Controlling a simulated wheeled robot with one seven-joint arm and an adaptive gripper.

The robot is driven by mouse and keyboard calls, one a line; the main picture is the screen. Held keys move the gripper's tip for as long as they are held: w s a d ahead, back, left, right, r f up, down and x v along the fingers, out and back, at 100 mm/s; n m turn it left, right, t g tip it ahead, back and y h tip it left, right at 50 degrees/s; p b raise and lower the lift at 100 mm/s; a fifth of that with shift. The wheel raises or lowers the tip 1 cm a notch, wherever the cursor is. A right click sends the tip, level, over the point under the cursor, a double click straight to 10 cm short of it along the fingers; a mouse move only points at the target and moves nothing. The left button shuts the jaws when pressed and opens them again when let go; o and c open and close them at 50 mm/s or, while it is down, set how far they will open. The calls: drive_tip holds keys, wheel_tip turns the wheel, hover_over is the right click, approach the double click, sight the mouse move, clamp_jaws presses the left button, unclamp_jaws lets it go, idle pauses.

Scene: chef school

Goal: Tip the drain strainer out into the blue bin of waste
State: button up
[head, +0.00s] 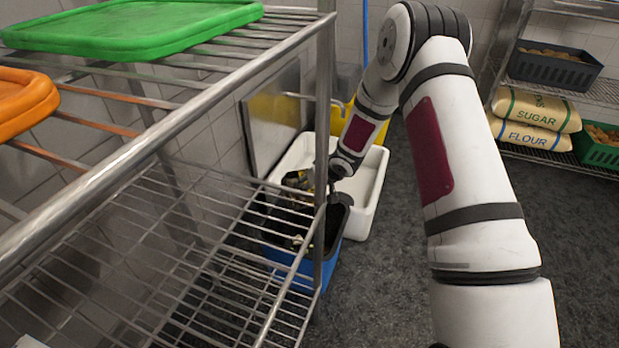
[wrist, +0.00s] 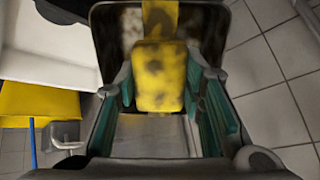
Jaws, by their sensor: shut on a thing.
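The blue bin (head: 293,262) stands on the floor behind the wire rack, partly hidden by its shelves and post. Mixed dark and pale waste shows inside it. My gripper (head: 332,182) is low over the bin, partly behind the rack post. In the wrist view my gripper (wrist: 160,88) has its teal-padded fingers on either side of a yellow piece with dark stains (wrist: 158,68), which I take for the drain strainer. The fingers are shut on it.
The steel wire rack (head: 225,95) stands close left of my arm, holding a green lid (head: 135,28) and an orange one (head: 22,100). A white tub (head: 368,190) sits behind the bin. Food sacks (head: 535,112) lie at far right. The floor right of my arm is clear.

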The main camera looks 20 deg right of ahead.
drive_tip(key=shift+w+a+r+g+p, duration=0.2)
drive_tip(key=shift+g+p, duration=0.5)
drive_tip(key=shift+p, duration=2.45)
drive_tip(key=shift+r+h+p, duration=0.1)
drive_tip(key=shift+h+p, duration=0.3)
drive_tip(key=shift+p, duration=0.6)
drive_tip(key=shift+w+d+r+p, duration=0.1)
drive_tip(key=shift+p, duration=0.45)
drive_tip(key=shift+w+f+g+b, duration=0.3)
drive_tip(key=shift+g+b, duration=0.1)
drive_tip(key=shift+g, duration=0.2)
drive_tip(key=shift+r+g+h, duration=0.15)
drive_tip(key=shift+g+h, duration=0.15)
drive_tip(key=shift+w+a+g+b, duration=0.3)
drive_tip(key=shift+g+b, duration=0.1)
drive_tip(key=shift+b, duration=0.55)
drive_tip(key=g+b, duration=0.1)
drive_tip(key=g+h+b, duration=0.1)
drive_tip(key=b, duration=0.1)
drive_tip(key=shift+w, duration=0.3)
drive_tip(key=shift+a+r+g+h+b, duration=0.15)
drive_tip(key=shift+g+h+b, duration=0.15)
drive_tip(key=shift+b, duration=0.3)
drive_tip(key=shift+r, duration=0.15)
